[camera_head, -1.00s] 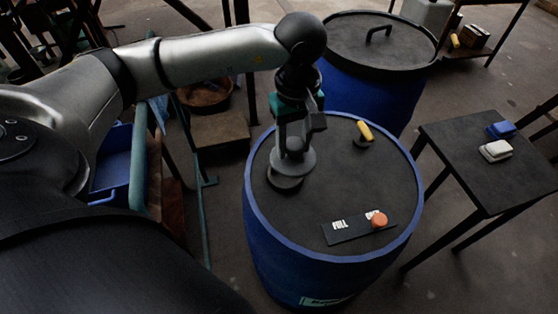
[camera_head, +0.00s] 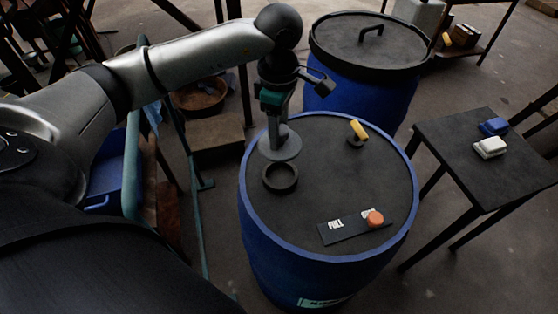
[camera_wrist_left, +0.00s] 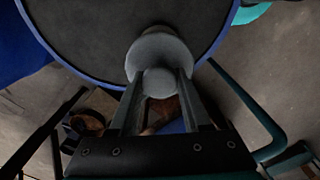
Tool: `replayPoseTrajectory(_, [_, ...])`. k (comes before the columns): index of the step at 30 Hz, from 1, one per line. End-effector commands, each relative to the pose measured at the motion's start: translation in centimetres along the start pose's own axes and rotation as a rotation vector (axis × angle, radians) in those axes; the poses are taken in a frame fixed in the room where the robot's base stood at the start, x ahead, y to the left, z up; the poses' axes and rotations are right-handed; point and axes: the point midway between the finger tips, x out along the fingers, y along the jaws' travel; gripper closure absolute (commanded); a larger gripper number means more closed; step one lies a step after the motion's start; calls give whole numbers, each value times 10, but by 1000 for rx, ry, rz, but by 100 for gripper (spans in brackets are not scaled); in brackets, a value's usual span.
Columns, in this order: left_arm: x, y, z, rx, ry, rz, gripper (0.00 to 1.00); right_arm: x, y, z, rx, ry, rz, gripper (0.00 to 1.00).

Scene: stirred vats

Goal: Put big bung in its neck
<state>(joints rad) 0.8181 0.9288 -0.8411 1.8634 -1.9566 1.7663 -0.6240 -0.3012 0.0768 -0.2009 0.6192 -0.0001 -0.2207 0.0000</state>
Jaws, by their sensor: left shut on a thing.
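The big bung (camera_head: 280,146) is grey, with a wide round flange and a narrower knob. My left gripper (camera_head: 277,122) comes down from above and is shut on its knob. In the left wrist view the bung (camera_wrist_left: 158,46) sits between the fingertips (camera_wrist_left: 158,80), its flange beyond them. The neck (camera_head: 280,178) is a dark raised ring on the blue drum's black top (camera_head: 340,185), with its opening uncovered. In the head view the bung appears just behind the neck, apart from it and roughly upright; its height above the lid is hard to tell. My right gripper is not in view.
On the drum top are a small neck with a yellow-handled piece (camera_head: 358,130) and a black plate marked FULL (camera_head: 335,230) with an orange knob (camera_head: 375,218). A second lidded drum (camera_head: 375,50) stands behind. A dark table (camera_head: 470,165) is at right.

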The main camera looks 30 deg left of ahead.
Motion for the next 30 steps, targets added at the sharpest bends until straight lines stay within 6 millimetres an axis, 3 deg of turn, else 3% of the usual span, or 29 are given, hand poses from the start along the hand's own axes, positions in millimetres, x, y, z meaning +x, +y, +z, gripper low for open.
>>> replayPoseTrajectory(1, [16, -1, 0, 0, 0, -5, 100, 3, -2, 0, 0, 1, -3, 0])
replayPoseTrajectory(6, [45, -1, 0, 1, 0, -2, 100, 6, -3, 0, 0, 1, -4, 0])
replayPoseTrajectory(13, [61, 0, 0, 2, -1, -1, 100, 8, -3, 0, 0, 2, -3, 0])
replayPoseTrajectory(19, [91, -1, 0, 1, -1, -2, 100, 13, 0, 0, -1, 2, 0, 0])
replayPoseTrajectory(30, [98, 0, 0, 2, 0, 2, 100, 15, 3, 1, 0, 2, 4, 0])
